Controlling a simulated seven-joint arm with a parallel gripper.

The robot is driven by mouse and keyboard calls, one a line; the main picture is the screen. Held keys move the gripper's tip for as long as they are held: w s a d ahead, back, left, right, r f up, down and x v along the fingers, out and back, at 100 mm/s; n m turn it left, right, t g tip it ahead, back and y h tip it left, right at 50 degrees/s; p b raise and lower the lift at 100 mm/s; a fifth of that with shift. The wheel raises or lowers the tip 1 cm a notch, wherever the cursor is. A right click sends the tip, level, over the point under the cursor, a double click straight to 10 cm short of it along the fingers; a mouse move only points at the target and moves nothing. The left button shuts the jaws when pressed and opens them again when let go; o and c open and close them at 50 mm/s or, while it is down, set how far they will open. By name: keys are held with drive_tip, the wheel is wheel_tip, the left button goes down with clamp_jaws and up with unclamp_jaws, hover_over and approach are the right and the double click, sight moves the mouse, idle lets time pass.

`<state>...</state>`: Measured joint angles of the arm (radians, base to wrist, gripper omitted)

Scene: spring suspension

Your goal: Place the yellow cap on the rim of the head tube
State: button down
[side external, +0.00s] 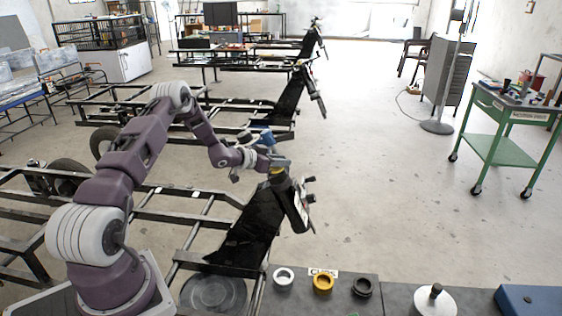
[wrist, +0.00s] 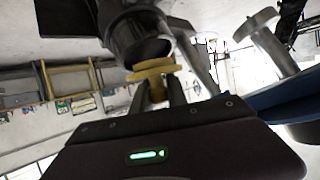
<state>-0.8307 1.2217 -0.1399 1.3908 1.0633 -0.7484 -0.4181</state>
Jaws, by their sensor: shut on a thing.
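The yellow cap (wrist: 155,69) is held between the fingertips of my gripper (wrist: 160,88) in the wrist view. The dark head tube (wrist: 137,32) is just past it, with its round open end facing the cap. The cap overlaps the near edge of the opening in the picture; I cannot tell whether it touches the rim. In the side view my gripper (side external: 279,163) is at the top of the head tube (side external: 279,187) on the near black frame, with a small yellow patch of the cap showing below the fingers.
A grey bench at the front holds a white ring (side external: 283,277), an orange-yellow ring (side external: 322,282), a black ring (side external: 362,287) and a white disc with a black knob (side external: 435,300). A blue box (side external: 530,300) is at right. Open floor lies right of the frame.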

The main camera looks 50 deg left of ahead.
drive_tip(key=shift+f, duration=0.2)
drive_tip(key=c, duration=1.3)
unclamp_jaws()
